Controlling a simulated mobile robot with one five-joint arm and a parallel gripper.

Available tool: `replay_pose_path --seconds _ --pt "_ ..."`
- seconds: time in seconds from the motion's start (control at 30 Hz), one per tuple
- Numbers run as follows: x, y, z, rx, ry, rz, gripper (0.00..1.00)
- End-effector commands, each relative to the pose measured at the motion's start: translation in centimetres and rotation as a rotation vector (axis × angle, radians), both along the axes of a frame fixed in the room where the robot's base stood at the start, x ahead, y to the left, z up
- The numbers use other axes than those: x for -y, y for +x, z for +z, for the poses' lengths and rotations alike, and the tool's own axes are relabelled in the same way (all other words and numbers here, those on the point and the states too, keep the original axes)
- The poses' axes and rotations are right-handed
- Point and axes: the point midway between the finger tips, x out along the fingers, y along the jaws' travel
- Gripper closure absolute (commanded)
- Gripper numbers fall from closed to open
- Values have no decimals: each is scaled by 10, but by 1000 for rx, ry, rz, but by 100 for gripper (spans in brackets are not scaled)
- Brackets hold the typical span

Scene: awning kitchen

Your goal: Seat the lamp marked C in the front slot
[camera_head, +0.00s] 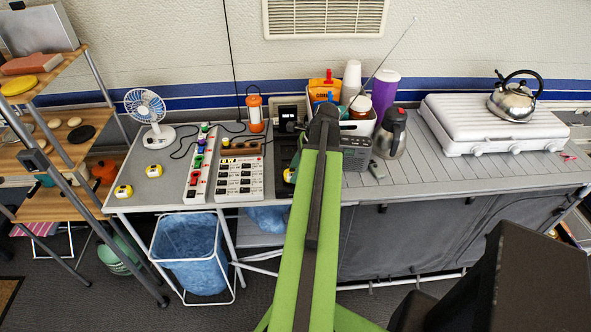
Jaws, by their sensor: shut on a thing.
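Three small yellow-and-white lamps show on the left table: one near the fan (153,170), one at the left front edge (123,191), and one partly hidden beside my green arm (289,175). Their letters are too small to read, so I cannot tell which is C. A dark unit (284,147) lies just behind the third lamp, partly covered by my arm. I cannot make out its slots. My arm reaches up over the table, and its dark upper end is in front of the radio. My gripper's fingers are hidden behind the arm.
A white strip with coloured plugs (198,188) and a white labelled panel (240,180) lie left of my arm. A fan (147,108), an orange lantern (254,112), a radio (357,152) and a flask (391,133) stand behind. The slatted counter (460,177) is mostly clear.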

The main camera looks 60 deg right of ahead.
Motion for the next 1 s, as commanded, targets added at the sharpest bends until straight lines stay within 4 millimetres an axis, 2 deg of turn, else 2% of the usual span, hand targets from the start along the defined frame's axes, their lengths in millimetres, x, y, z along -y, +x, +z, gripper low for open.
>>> replay_pose_path --seconds 1.0 --pt "-1 1 -11 0 0 2 92"
